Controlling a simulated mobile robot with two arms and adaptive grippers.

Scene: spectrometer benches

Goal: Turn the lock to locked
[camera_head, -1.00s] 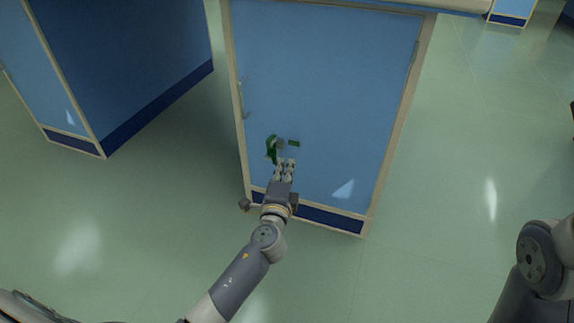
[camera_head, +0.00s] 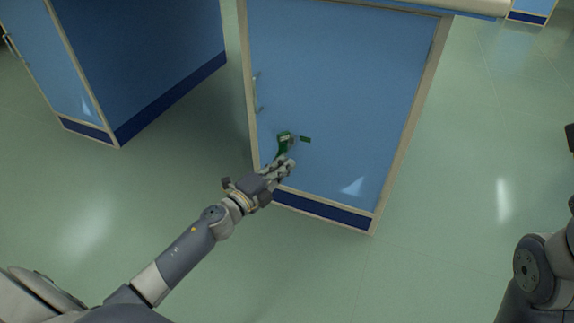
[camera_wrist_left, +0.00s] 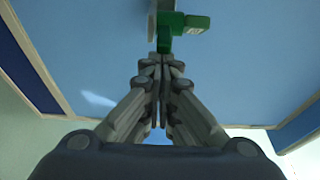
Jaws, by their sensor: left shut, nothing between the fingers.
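The lock is a small green piece (camera_head: 284,142) on the blue cabinet door, with a grey part and a small green label-like piece (camera_head: 305,139) to its right. In the left wrist view the green lock (camera_wrist_left: 172,28) is at the top, just beyond my fingertips. My left gripper (camera_head: 289,162) is shut and empty, just below the lock in the head view. In the left wrist view its fingers (camera_wrist_left: 158,62) are closed together. Whether the fingertips touch the lock is hard to tell. My right gripper is out of view; only part of that arm shows at the right edge.
The lock is on the blue door (camera_head: 350,90) of a cabinet with a light frame. A vertical handle (camera_head: 256,95) is on the door's left side. Another blue cabinet (camera_head: 150,60) stands to the left. Pale green floor (camera_head: 450,180) is open to the right.

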